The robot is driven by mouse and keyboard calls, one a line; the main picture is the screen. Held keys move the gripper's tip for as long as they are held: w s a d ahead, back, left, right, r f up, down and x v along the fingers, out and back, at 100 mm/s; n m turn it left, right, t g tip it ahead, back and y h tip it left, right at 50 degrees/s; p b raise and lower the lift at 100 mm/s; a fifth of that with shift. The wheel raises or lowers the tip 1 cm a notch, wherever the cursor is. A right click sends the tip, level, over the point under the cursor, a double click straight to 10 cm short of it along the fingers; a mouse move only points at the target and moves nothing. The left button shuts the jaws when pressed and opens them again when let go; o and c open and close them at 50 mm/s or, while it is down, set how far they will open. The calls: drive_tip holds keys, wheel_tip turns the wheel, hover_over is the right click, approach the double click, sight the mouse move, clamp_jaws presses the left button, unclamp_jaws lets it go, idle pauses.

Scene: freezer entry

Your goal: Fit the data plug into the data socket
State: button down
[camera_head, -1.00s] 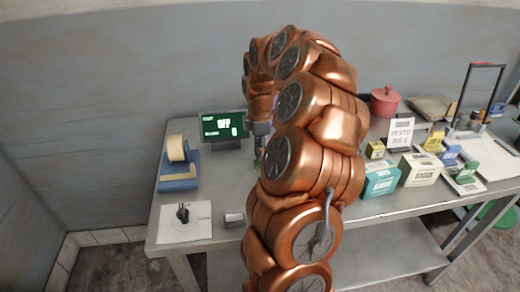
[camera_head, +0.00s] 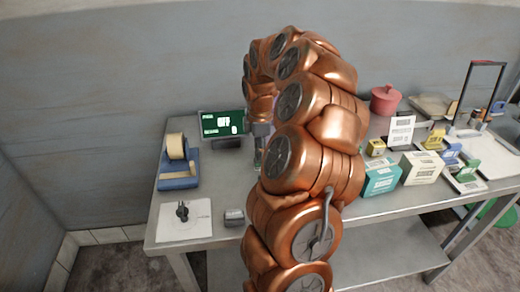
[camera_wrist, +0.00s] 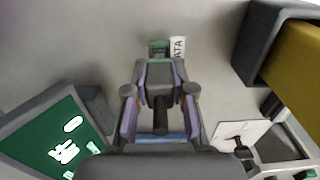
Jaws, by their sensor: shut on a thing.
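My gripper (camera_wrist: 160,108) is shut on the data plug (camera_wrist: 160,78), a dark grey block with a black stem between the purple-padded fingers in the wrist view. The data socket (camera_wrist: 159,45), a small green-topped piece beside a white label ending in "ATA", lies just beyond the plug's far end. The plug's front looks close to the socket and lined up with it; whether they touch I cannot tell. In the head view my gripper (camera_head: 259,158) points down over the table, mostly behind my copper arm, and plug and socket are hidden.
A tape dispenser (camera_head: 178,165), a white sheet with a black item (camera_head: 199,228) and a grey block (camera_head: 234,217) are left. Boxes (camera_head: 421,168) and a red pot (camera_head: 385,99) are right. A yellow-and-dark object (camera_wrist: 294,62) rises near the gripper.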

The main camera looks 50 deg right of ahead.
drive_tip(key=shift+f+b, duration=0.4)
drive_tip(key=shift+f, duration=0.4)
drive_tip(key=c, duration=0.9)
unclamp_jaws()
drive_tip(key=shift+r, duration=0.1)
wheel_tip(320, 180, up, 10)
drive_tip(key=shift+r, duration=0.9)
drive_tip(key=shift+a, duration=0.1)
